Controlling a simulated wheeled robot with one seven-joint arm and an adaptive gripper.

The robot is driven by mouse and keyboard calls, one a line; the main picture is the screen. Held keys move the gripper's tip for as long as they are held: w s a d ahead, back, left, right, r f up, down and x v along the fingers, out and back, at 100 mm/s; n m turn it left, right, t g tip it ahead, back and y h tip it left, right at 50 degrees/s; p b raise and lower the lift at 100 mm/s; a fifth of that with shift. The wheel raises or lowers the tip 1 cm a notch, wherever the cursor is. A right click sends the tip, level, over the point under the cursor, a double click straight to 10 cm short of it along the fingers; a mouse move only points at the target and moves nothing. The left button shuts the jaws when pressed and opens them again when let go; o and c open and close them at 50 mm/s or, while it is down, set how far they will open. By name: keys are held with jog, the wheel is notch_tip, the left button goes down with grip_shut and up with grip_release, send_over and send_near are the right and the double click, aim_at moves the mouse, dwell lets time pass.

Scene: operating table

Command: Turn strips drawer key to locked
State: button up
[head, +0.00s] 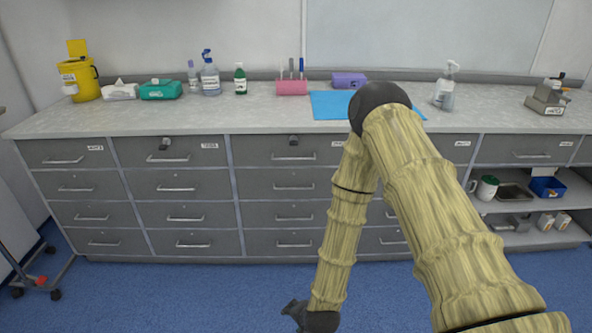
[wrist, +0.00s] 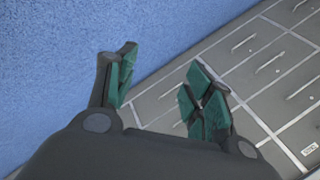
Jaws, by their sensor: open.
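Two top drawers of the grey cabinet carry a dark key or lock piece: one key (head: 164,144) on the second-column top drawer (head: 180,152), another key (head: 293,140) on the third-column top drawer (head: 270,152). The labels are too small to read, so I cannot tell which is the strips drawer, nor how either key is turned. My gripper (wrist: 160,78) is open and empty in the wrist view. In the head view my gripper (head: 297,312) is low, at the bottom edge, in front of the cabinet and well below both keys; its fingers are mostly cut off.
The counter (head: 250,112) holds a yellow bin (head: 78,80), bottles, boxes and a blue mat (head: 335,104). Open shelves (head: 510,215) with a mug and trays are at the right. Blue floor (head: 180,290) is clear before the drawers. My arm hides part of the fourth column.

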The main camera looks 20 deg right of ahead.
jog(key=w+r+m+t+b, duration=0.2)
jog(key=w+m, duration=0.2)
jog(key=w, duration=0.4)
jog(key=w+r+m+t+b, duration=0.2)
jog(key=w+r+m, duration=0.15)
jog(key=w, duration=0.55)
jog(key=m+t+h+b, duration=0.6)
jog(key=m+t+b, duration=0.15)
jog(key=m, duration=1.25)
send_near(294, 145)
jog(key=shift+g, duration=0.25)
jog(key=x, duration=1)
jog(key=shift+r+b, duration=0.2)
jog(key=shift+b, duration=0.15)
jog(key=c, duration=1)
